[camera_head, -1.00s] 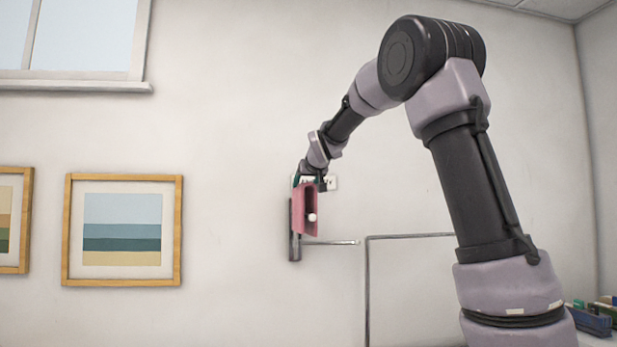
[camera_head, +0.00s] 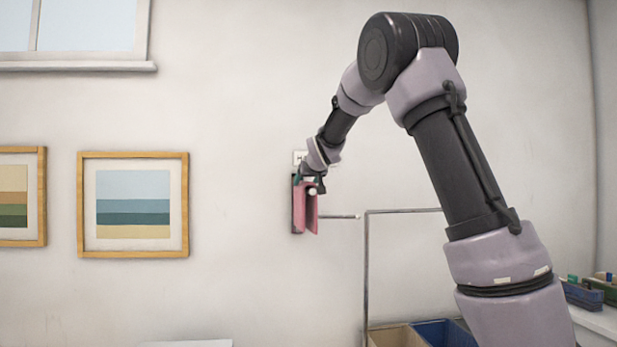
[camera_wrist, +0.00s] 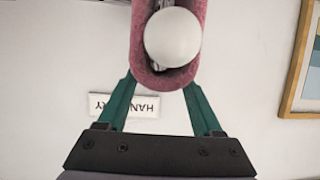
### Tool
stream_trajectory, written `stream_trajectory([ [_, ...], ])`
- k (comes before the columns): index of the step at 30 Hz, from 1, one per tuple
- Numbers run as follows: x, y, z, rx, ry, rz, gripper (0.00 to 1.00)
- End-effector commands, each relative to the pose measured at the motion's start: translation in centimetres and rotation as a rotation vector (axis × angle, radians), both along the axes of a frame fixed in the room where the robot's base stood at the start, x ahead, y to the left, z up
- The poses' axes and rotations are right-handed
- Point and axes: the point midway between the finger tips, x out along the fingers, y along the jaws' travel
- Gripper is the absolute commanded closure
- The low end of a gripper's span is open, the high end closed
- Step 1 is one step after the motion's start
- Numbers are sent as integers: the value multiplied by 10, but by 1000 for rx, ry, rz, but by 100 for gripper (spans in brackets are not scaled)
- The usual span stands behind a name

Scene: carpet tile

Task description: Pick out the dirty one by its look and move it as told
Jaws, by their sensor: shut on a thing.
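A pink cloth (camera_head: 311,215) hangs folded over a wall peg with a white ball end (camera_head: 313,191). In the wrist view the pink cloth (camera_wrist: 149,75) makes a U-shaped fold around the white ball (camera_wrist: 173,37). I cannot tell whether the fold rests on the peg. My gripper (camera_head: 312,180) is at the top of the cloth. In the wrist view the green fingers of my gripper (camera_wrist: 160,84) are shut on its fold. I cannot make out any dirt on the cloth.
A white sign (camera_head: 299,157) is on the wall above the peg; its lettering is partly hidden in the wrist view. A thin metal rail (camera_head: 366,270) stands to the right. A tan bin (camera_head: 396,337) and a blue bin (camera_head: 436,331) are below. Framed pictures (camera_head: 133,155) hang left.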

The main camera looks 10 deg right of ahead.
Motion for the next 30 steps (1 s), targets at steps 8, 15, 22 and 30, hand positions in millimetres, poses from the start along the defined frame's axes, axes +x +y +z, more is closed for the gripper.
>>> stream_trajectory([
  [8, 3, 1, -6, 1, 0, 0, 100],
  [15, 3, 1, -6, 1, 0, 0, 29],
  [22, 3, 1, -6, 1, 0, 0, 0],
  [30, -5, 2, -3, 0, 0, 2, 0],
])
